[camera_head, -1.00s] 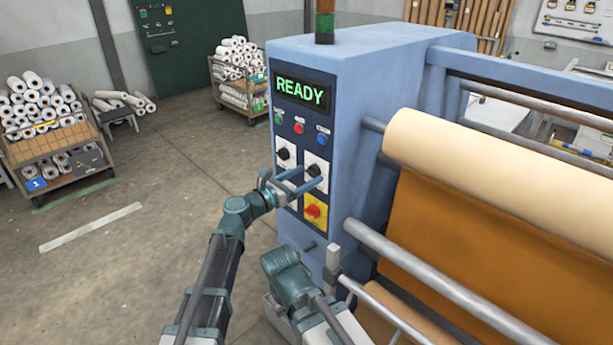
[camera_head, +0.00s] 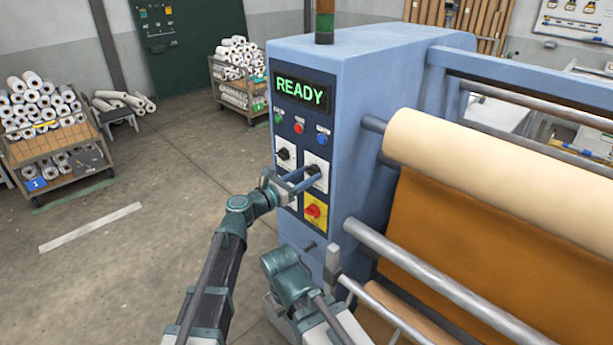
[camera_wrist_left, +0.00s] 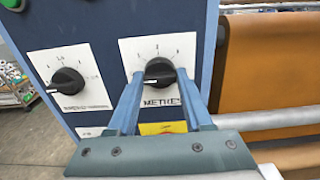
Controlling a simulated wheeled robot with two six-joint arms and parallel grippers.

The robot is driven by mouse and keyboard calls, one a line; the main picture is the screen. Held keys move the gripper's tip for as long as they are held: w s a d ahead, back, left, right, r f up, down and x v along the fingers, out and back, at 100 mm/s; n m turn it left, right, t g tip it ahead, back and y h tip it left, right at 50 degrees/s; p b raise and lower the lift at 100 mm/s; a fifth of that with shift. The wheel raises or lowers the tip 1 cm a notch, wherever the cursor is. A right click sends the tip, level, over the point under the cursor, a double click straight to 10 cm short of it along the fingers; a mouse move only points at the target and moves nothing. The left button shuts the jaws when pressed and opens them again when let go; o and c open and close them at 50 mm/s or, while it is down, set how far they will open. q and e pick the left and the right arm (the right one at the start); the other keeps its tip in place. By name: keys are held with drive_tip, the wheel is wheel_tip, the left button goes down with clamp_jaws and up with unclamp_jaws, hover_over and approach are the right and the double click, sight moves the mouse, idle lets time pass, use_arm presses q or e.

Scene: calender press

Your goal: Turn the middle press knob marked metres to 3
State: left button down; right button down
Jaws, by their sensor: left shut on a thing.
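The middle knob (camera_wrist_left: 159,71) is black, on a white plate marked METRES in the left wrist view. Its numerals are too small to read, so I cannot tell its setting. The knob also shows in the head view (camera_head: 314,169) on the blue press cabinet (camera_head: 350,130). My left gripper (camera_head: 308,175) is shut on this knob; in the left wrist view its two blue fingers (camera_wrist_left: 158,84) lie on either side of it. My right gripper (camera_head: 332,268) is low in front of the press, apart from the panel; its jaw opening is not clear.
Another black knob (camera_wrist_left: 66,82) sits to the left of the middle one. A red knob on a yellow plate (camera_head: 314,212) is below. A READY display (camera_head: 302,92) and several small buttons are above. Rollers with tan sheet (camera_head: 480,170) stand at right.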

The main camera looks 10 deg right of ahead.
use_arm(q)
drive_tip(key=m, duration=0.6)
drive_tip(key=shift+m, duration=0.3)
drive_tip(key=m, duration=0.6)
drive_tip(key=shift+s, duration=0.1)
drive_tip(key=m, duration=0.7)
drive_tip(key=shift+m, duration=0.3)
drive_tip(key=m, duration=0.6)
drive_tip(key=shift+f, duration=0.1)
drive_tip(key=shift+m, duration=0.4)
drive_tip(key=shift+c, duration=1.6)
unclamp_jaws()
